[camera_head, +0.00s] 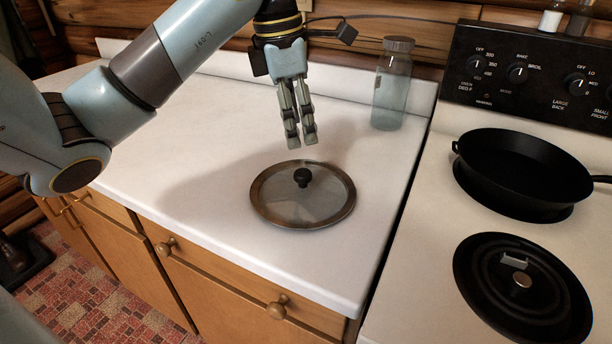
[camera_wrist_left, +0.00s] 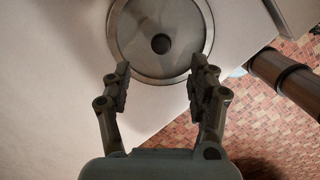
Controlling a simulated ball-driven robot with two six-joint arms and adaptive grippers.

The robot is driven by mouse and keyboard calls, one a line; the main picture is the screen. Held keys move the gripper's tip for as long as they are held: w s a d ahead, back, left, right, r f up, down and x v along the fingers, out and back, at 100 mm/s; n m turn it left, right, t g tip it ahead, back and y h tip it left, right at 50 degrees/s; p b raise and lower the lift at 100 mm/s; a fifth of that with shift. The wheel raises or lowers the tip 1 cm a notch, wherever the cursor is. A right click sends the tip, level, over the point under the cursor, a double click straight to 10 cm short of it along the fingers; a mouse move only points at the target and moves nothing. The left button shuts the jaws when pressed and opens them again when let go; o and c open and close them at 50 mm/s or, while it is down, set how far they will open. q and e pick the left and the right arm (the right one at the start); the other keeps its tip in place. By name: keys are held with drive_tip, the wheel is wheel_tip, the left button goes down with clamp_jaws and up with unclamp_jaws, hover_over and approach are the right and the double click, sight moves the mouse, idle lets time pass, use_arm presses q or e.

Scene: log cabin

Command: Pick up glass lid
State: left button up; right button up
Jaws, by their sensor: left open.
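The glass lid (camera_head: 325,203) lies flat on the white counter, with a metal rim and a black knob (camera_head: 303,177) at its centre. My left gripper (camera_head: 301,138) points down above the lid's far edge, apart from it. In the left wrist view, the open fingers of the gripper (camera_wrist_left: 161,76) are empty. The lid (camera_wrist_left: 186,20) shows beyond the fingertips there, its knob (camera_wrist_left: 160,43) lined up roughly midway between them. My right gripper is not in view.
A clear glass jar (camera_head: 392,90) stands at the back of the counter, right of my left gripper. The counter (camera_head: 190,190) left of the glass lid is clear.

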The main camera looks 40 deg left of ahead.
use_arm(q)
drive_tip(key=b, duration=0.3)
hover_over(302, 172)
wheel_tip(302, 172, down, 5)
drive_tip(key=shift+s+r, duration=0.1)
drive_tip(key=shift+r, duration=0.1)
wheel_tip(302, 172, down, 5)
drive_tip(key=shift+r+p, duration=0.1)
drive_tip(key=shift+p, duration=0.45)
drive_tip(key=shift+f, duration=0.2)
clamp_jaws()
